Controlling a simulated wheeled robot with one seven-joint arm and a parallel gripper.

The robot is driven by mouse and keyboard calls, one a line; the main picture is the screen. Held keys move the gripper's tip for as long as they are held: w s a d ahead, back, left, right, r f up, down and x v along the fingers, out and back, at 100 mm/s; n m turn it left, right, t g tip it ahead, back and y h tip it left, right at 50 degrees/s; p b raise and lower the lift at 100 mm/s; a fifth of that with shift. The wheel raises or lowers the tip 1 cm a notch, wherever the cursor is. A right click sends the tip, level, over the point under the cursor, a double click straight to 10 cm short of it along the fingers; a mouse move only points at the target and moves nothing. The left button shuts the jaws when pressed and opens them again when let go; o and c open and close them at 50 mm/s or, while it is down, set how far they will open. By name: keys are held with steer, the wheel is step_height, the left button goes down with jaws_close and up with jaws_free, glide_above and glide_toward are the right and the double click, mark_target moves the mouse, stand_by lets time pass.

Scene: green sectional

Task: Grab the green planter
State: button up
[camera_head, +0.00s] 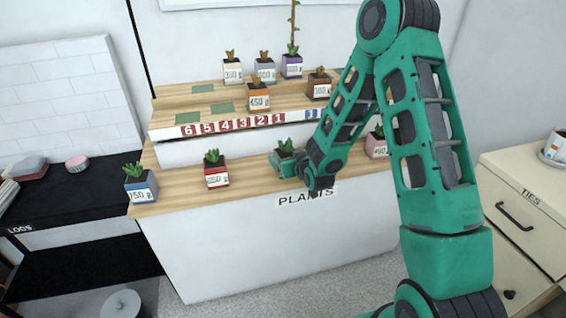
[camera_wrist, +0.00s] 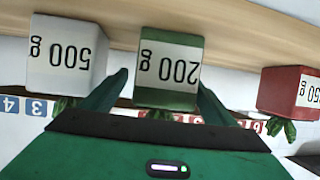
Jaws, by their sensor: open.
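The green planter (camera_head: 285,165), with a small succulent, stands on the front of the wooden lower shelf, partly hidden by my gripper (camera_head: 300,167). In the wrist view, which is upside down, the green planter (camera_wrist: 166,98) shows a white "200 g" label. My gripper (camera_wrist: 162,80) is open, with one finger on each side of the planter near its lower sides in the picture. I cannot tell whether the fingers touch it. The planter still rests on the shelf.
In the wrist view, a white "500 g" planter (camera_wrist: 66,58) is close on the left and a red planter (camera_wrist: 288,92) is farther right. A blue planter (camera_head: 141,188) and a pink planter (camera_head: 377,146) share the lower shelf. Several planters stand on the steps behind.

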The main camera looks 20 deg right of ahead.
steer(key=shift+a, duration=0.25)
steer(key=c, duration=1.2)
steer(key=shift+c, duration=0.2)
